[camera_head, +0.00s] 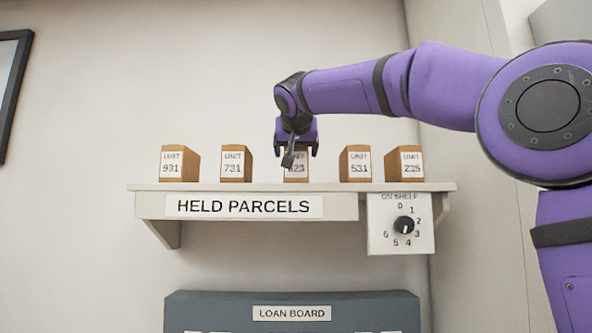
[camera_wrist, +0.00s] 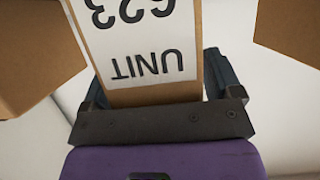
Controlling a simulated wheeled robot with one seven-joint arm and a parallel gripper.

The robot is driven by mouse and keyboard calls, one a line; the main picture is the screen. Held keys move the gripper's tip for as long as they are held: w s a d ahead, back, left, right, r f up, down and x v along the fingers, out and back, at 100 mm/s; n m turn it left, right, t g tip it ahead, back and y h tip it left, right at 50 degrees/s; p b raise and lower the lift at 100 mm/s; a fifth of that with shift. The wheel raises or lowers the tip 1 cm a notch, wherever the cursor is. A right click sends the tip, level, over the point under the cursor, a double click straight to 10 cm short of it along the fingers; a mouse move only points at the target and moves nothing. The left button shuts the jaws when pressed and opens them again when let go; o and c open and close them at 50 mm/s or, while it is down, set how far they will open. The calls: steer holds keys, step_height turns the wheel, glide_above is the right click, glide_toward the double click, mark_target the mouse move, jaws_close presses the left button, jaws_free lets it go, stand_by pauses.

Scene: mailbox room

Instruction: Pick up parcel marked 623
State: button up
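The parcel marked 623 (camera_head: 297,169) is a brown box with a white UNIT label, standing in the middle of a row on the wall shelf (camera_head: 345,187). My gripper (camera_head: 297,155) reaches down over it, and a dark finger hides part of its label. In the wrist view the label of parcel 623 (camera_wrist: 140,40) appears upside down. The dark fingers of my gripper (camera_wrist: 157,85) lie on either side of the box, close to its sides. I cannot tell whether they press on it. The box appears to rest on the shelf.
Parcels 931 (camera_head: 172,166), 731 (camera_head: 234,166), 531 (camera_head: 355,165) and 235 (camera_head: 404,165) stand on the same shelf, with gaps between them. A HELD PARCELS sign (camera_head: 244,206) and a numbered dial (camera_head: 404,225) are on the shelf front. A grey loan board (camera_head: 230,312) is below.

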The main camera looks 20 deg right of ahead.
steer(key=c, duration=1)
